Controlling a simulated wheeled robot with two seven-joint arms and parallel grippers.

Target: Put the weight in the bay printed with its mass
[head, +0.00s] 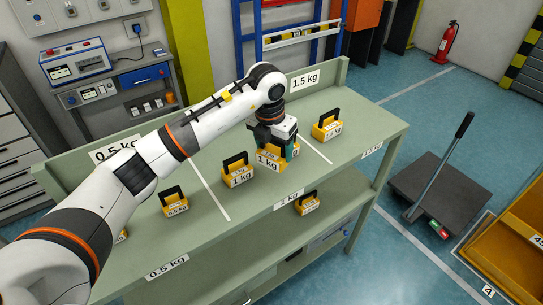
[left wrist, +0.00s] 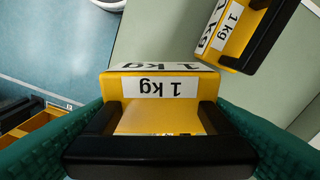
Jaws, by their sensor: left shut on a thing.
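My left gripper (head: 279,136) is shut on the black handle of a yellow weight (head: 268,161) labelled 1 kg. In the left wrist view the held weight (left wrist: 160,88) sits between the green fingers, its label upside down. It is over the middle bay, between the white lines; I cannot tell whether it touches the bench. A second 1 kg weight (head: 238,177) stands just left of it in that bay. The bench (head: 215,232) carries the labels 0.5 kg at left, 1 kg in the middle and 1.5 kg at right. My right gripper is not in view.
A 0.5 kg weight (head: 175,206) stands in the left bay and another weight (head: 327,130) in the right bay. One more weight (head: 307,207) shows below the front edge, apparently on the lower shelf. A back panel (head: 322,80) borders the bench. My left arm hides part of the left bay.

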